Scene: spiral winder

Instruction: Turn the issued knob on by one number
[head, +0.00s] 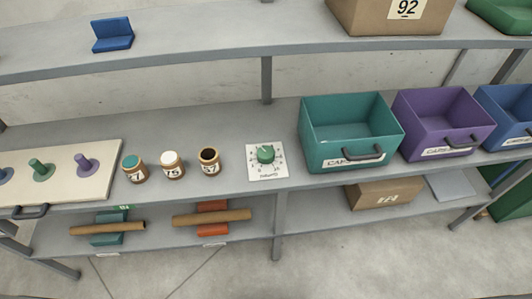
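A green knob (265,154) sits on a white dial plate (254,174) with marks and numbers around it. The plate lies on the middle shelf, left of the teal bin. The small numbers and the knob's exact pointer setting are too small to read. Neither of my grippers shows in the head view, and nothing touches the knob.
Several jars stand left of the dial, the nearest a brown open one (209,160). A teal bin (312,150) and a purple bin (409,137) stand to the right. A pegged board (110,153) lies far left. The shelf front edge before the dial is clear.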

